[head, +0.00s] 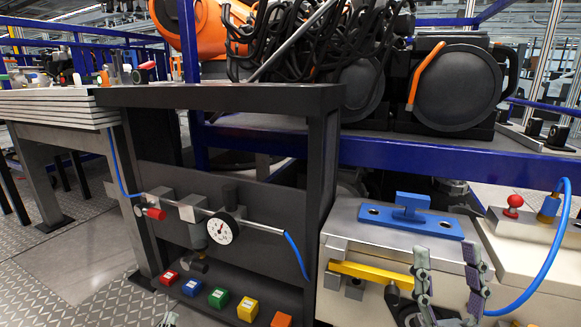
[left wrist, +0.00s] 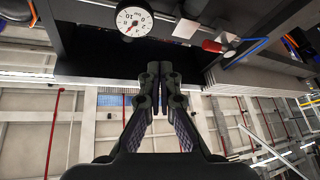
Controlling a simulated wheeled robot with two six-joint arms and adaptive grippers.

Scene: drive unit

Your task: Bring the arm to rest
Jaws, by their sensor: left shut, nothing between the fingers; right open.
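My left gripper (left wrist: 160,75) is shut and empty in the left wrist view, its two dark fingers together. The rest of both arms is out of view.
A dark bench frame carries a pressure gauge (head: 222,229), a red valve (head: 156,213) and coloured buttons (head: 218,297). A pale machine has a blue plate (head: 411,221), a yellow bar (head: 371,275) and a red knob (head: 513,205). A blue hose (head: 545,269) curves right of my right gripper.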

